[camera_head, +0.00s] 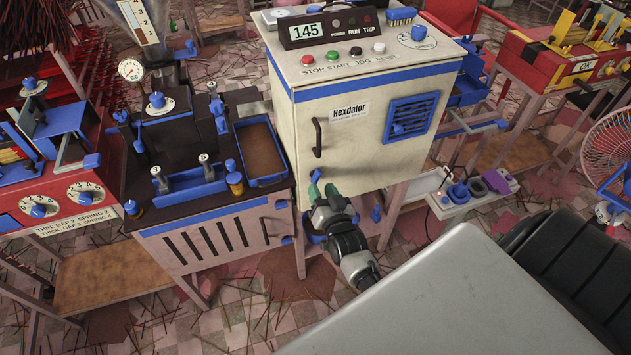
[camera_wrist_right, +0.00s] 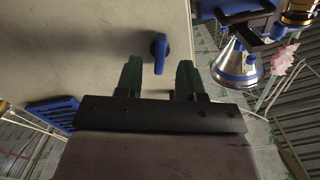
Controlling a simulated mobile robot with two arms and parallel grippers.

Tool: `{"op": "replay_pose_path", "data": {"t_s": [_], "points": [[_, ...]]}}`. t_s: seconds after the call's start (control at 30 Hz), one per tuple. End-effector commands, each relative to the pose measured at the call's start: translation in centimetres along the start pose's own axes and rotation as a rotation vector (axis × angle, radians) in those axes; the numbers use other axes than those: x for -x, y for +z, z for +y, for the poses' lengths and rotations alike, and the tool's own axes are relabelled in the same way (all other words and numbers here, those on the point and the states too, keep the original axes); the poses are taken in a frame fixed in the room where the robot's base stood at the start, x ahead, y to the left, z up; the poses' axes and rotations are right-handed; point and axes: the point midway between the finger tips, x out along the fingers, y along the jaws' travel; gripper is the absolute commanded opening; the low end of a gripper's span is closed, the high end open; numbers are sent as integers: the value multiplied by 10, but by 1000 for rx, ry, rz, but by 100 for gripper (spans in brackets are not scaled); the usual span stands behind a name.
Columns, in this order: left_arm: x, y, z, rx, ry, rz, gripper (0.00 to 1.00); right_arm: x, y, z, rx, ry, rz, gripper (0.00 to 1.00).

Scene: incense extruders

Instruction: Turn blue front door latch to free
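The cream cabinet's front door (camera_head: 368,140) faces me, with a blue latch (camera_head: 316,176) low on its left side. The latch also shows in the wrist view (camera_wrist_right: 160,47) as a small blue lever on the plain door panel, roughly upright in that picture. My right gripper (camera_head: 323,191) is at the latch, its green fingertips just below it in the head view. In the wrist view its two fingers (camera_wrist_right: 160,75) are apart with nothing held. The latch lies just ahead of the gap between the tips; I see no contact. My left gripper is not in view.
A dark door handle (camera_head: 318,138) stands above the latch, and a blue vent (camera_head: 411,116) is at right. A white tray (camera_head: 437,205) with small parts is at right. A funnel (camera_wrist_right: 238,65) shows in the wrist view.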

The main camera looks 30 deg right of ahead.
Motion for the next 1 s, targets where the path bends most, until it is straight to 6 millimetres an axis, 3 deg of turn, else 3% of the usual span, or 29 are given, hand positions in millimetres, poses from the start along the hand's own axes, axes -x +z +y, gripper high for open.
{"op": "replay_pose_path", "data": {"t_s": [0.2, 0.57, 0.67, 0.83, 1.0], "points": [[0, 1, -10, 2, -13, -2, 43, -29, 0, 0, 0, 0, 0, 38], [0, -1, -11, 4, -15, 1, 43, -35, 0, 0, 1, 1, -1, 38], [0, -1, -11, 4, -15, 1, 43, -35, 0, 0, 1, 0, -1, 28], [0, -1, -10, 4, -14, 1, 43, -35, 0, 0, 1, 0, -1, 2], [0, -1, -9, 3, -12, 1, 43, -35, 0, 0, 2, 0, -1, 0]]}}
